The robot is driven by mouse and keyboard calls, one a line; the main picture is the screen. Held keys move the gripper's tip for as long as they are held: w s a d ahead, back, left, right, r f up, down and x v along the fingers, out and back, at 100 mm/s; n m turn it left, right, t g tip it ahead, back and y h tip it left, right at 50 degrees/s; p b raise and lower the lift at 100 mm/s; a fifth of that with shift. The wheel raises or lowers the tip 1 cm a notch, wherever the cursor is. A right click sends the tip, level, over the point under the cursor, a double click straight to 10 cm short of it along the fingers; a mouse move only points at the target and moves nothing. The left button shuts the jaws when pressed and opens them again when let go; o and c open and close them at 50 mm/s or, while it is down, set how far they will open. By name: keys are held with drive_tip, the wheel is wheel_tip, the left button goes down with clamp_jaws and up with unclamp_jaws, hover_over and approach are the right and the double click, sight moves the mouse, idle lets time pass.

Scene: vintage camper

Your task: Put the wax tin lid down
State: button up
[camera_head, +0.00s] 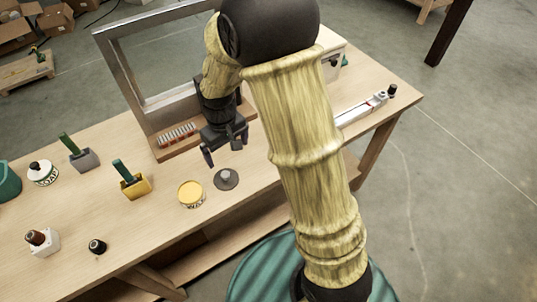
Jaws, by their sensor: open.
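The wax tin (190,196) stands on the wooden table, with its yellow content showing and lettering on its side. The wax tin lid (226,179), a dark grey disc with a small knob on top, lies on the table just right of the tin, apart from it. My gripper (226,154) is above and behind the lid, fingers pointing down and spread apart. It is open, with nothing between the fingers, and does not appear to touch the lid.
A framed pane (160,60) on a wooden base stands behind my gripper. A yellow block with a green handle (131,183), a grey one (80,154) and a labelled tin (42,172) stand to the left. A small dark cap (97,246) sits at front left. The table's front edge is close to the lid.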

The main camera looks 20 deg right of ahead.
drive_tip(key=s+d+r+m+t, duration=0.2)
drive_tip(key=s+d+r+m, duration=0.3)
drive_tip(key=s+d, duration=0.6)
drive_tip(key=shift+s+d+r, duration=0.2)
drive_tip(key=shift+s+r, duration=0.05)
drive_tip(key=shift+r, duration=0.15)
drive_tip(key=shift+a, duration=0.1)
